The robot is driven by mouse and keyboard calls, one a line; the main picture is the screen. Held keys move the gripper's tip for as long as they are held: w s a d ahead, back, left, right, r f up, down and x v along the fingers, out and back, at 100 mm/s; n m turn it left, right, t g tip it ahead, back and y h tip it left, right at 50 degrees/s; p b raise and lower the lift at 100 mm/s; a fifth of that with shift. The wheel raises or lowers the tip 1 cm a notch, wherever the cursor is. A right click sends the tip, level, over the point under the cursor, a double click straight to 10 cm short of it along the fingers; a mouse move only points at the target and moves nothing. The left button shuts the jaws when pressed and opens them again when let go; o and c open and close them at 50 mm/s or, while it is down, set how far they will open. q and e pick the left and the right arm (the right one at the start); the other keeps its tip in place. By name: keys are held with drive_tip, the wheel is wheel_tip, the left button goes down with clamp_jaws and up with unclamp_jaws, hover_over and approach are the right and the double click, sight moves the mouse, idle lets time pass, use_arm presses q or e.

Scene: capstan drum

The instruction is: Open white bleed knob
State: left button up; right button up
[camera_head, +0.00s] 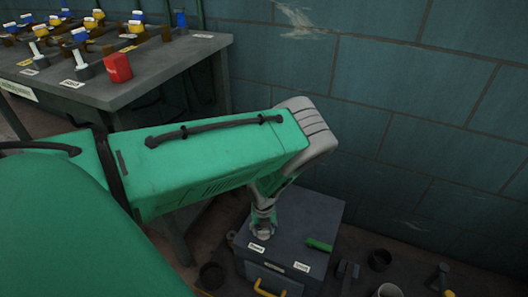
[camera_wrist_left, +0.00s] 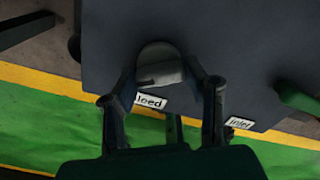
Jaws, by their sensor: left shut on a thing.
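The white bleed knob (camera_wrist_left: 160,64) shows pale grey in the left wrist view, on top of a dark grey box (camera_head: 312,212), behind a label reading "leed" (camera_wrist_left: 150,101) with its first letter hidden. My left gripper (camera_head: 263,230) reaches down onto the box top in the head view. In the left wrist view its two fingers (camera_wrist_left: 162,76) are on either side of the knob, shut on it. In the head view the gripper hides the knob. My right gripper is in neither view.
A green lever (camera_head: 319,244) lies on the box beside a label "Inlet" (camera_wrist_left: 239,123). A yellow handle (camera_head: 268,289) is on the box front. A table (camera_head: 170,62) with a red block (camera_head: 118,67) and several valves stands upper left. A brick wall (camera_head: 400,100) closes off the back.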

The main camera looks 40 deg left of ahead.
use_arm(q)
drive_tip(key=m, duration=0.2)
drive_tip(key=m+p, duration=0.1)
drive_tip(key=m, duration=0.1)
drive_tip(key=m+p, duration=0.1)
drive_tip(key=m, duration=0.1)
drive_tip(key=shift+w+a+r, duration=0.15)
drive_tip(key=shift+w+a, duration=0.05)
drive_tip(key=shift+w, duration=0.1)
idle(0.4)
drive_tip(key=o, duration=0.9)
drive_tip(key=shift+w, duration=0.1)
drive_tip(key=shift+o, duration=1.2)
drive_tip(key=shift+d, duration=0.1)
drive_tip(key=shift+s, duration=0.2)
wheel_tip(320, 180, up, 12)
drive_tip(key=shift+f, duration=0.2)
